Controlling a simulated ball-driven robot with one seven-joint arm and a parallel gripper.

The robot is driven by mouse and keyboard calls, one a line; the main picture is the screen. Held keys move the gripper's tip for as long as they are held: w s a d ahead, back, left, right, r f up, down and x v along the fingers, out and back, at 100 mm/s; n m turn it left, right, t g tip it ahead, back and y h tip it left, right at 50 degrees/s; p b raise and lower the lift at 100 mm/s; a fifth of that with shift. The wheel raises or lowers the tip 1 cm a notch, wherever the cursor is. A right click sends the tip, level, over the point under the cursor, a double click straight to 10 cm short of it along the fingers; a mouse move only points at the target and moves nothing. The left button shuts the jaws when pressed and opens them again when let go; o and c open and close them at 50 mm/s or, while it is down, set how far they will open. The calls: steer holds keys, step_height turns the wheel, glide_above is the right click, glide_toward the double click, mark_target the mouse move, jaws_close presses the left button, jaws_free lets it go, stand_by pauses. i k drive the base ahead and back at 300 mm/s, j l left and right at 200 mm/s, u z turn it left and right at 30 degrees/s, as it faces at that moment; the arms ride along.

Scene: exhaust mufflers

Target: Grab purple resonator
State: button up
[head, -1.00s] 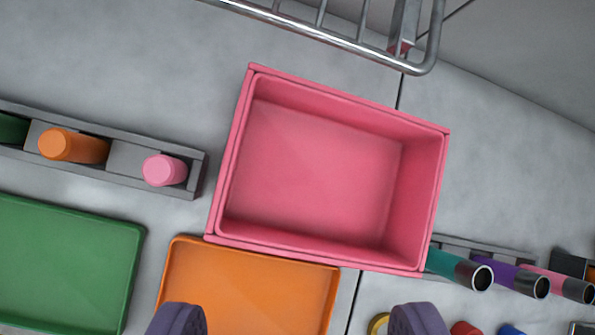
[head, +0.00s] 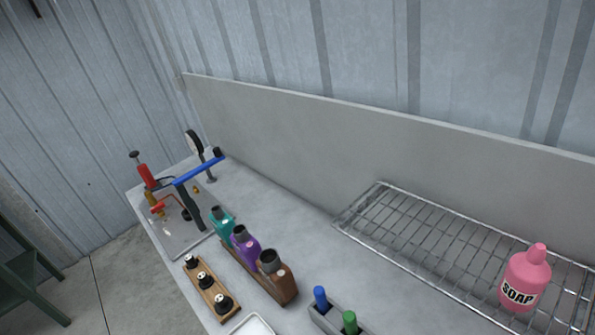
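A purple bottle-shaped piece (head: 246,247) with a dark round top stands upright in a brown holder (head: 233,266) on the grey bench, left of the picture's middle. I cannot tell whether this purple piece is the resonator. No purple tube shows in the head view now. My gripper is out of the picture.
A wire rack (head: 400,228) holds a pink soap bottle (head: 525,279) at the right. A metal tray (head: 177,240) with a red-and-blue hand tool stands at the bench's far left. A wooden block (head: 196,281) holds black knobs. Blue (head: 320,299) and green (head: 349,322) pegs stand at the bottom.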

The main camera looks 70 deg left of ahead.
mark_target(248, 248)
steer(key=u, duration=2)
steer(key=i+j+z, duration=0.4)
steer(key=i+j, duration=0.2)
steer(key=i+j+z, duration=0.2)
steer(key=j, duration=0.2)
steer(key=i+j+z, duration=0.25)
steer(key=j, duration=0.2)
steer(key=i+j+z, duration=0.2)
steer(key=j, duration=0.25)
